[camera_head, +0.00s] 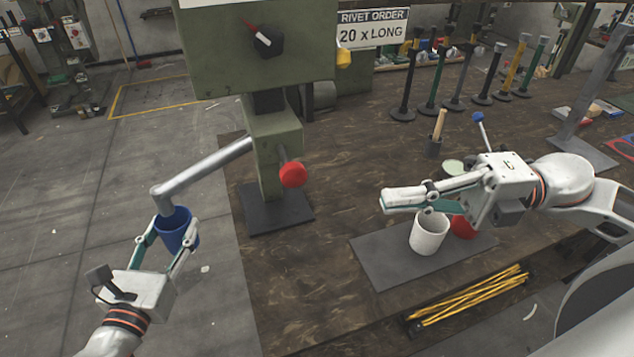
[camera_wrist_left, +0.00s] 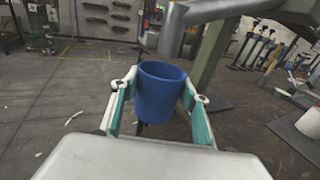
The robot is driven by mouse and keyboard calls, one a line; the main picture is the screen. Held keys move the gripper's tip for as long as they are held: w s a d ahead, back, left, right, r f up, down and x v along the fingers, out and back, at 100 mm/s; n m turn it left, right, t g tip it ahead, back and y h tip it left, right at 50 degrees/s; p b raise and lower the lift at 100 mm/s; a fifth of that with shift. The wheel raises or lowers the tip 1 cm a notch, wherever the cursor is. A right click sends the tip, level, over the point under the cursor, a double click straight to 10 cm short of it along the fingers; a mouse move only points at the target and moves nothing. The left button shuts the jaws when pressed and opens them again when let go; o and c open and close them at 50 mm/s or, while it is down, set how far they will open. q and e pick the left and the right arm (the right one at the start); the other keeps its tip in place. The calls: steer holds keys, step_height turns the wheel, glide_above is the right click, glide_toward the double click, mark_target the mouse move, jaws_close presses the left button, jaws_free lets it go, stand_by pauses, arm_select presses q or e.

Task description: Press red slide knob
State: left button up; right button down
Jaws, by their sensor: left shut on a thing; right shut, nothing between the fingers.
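The red slide knob (camera_head: 293,174) sticks out from the front of the green rivet press (camera_head: 277,140). My left gripper (camera_head: 170,240) is shut on a blue cup (camera_head: 177,229), held upright below the open end of the press's grey pipe (camera_head: 200,172). The blue cup also shows between the fingers in the left wrist view (camera_wrist_left: 160,92), with the pipe end (camera_wrist_left: 172,35) just above it. My right gripper (camera_head: 385,203) is shut and empty, to the right of the red knob and apart from it, above and beside a white cup (camera_head: 429,233).
The white cup and a partly hidden red cup (camera_head: 464,227) stand on a grey mat (camera_head: 380,265). Yellow rods (camera_head: 468,300) lie in front. Several coloured posts (camera_head: 440,80) stand at the back. The table between knob and mat is clear.

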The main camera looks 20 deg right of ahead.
mark_target(293, 174)
steer(key=shift+a, duration=0.15)
steer(key=w+a, duration=0.6)
steer(key=a, duration=0.3)
steer(key=shift+w+a, duration=0.2)
steer(key=shift+w, duration=0.05)
stand_by(0.9)
steer(key=shift+w, duration=0.1)
steer(key=shift+w+d, duration=0.1)
steer(key=shift+w, duration=1.85)
steer(key=shift+r, duration=0.1)
